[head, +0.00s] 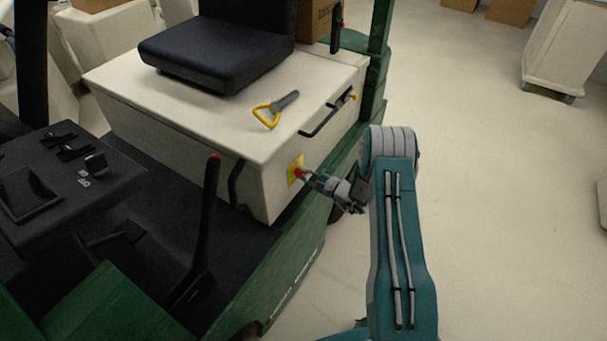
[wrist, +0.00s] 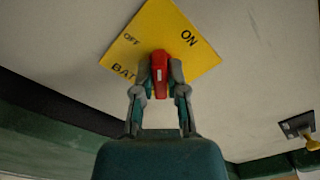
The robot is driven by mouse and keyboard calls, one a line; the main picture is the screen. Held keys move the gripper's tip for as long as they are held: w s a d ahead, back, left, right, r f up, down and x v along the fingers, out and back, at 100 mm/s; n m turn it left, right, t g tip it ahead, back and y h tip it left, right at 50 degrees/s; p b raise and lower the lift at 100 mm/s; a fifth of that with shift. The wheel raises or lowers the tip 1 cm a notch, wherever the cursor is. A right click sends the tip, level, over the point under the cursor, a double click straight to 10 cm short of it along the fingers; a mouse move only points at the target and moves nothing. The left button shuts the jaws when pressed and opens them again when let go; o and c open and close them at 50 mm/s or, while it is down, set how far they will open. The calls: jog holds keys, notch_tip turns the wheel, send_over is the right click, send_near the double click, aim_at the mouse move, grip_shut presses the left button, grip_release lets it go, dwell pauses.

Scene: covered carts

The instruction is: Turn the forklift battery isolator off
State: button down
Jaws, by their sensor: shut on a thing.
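The battery isolator is a red handle (wrist: 159,72) with a pale mark, on a yellow plate (wrist: 150,30) lettered ON, OFF and a partly hidden "BATT" word. The plate is fixed to the pale side of the forklift's seat box (head: 250,180), and shows small in the head view (head: 293,169). My gripper (wrist: 160,70) is shut on the red handle, one finger on each side. In the wrist view the handle stands roughly upright, between the OFF and ON words. The gripper hides the plate's lower part. In the head view my gripper (head: 303,174) reaches the plate from the right.
A grey-and-yellow handled tool (head: 275,108) lies on the seat box, by the black seat (head: 215,50). A black grab handle (head: 325,118) is on the box side. A black lever (head: 207,205) stands left of the plate.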

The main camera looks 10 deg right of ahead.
jog(key=n, duration=0.4)
jog(key=shift+f, duration=0.15)
jog(key=shift+s+a+f+n, duration=0.1)
jog(key=shift+f+n, duration=0.05)
jog(key=shift+n, duration=2.05)
jog(key=shift+s+f, duration=0.1)
jog(key=c, duration=0.7)
grip_release()
jog(key=v, duration=1.1)
jog(key=shift+s+d, duration=0.25)
jog(key=shift+d, duration=0.05)
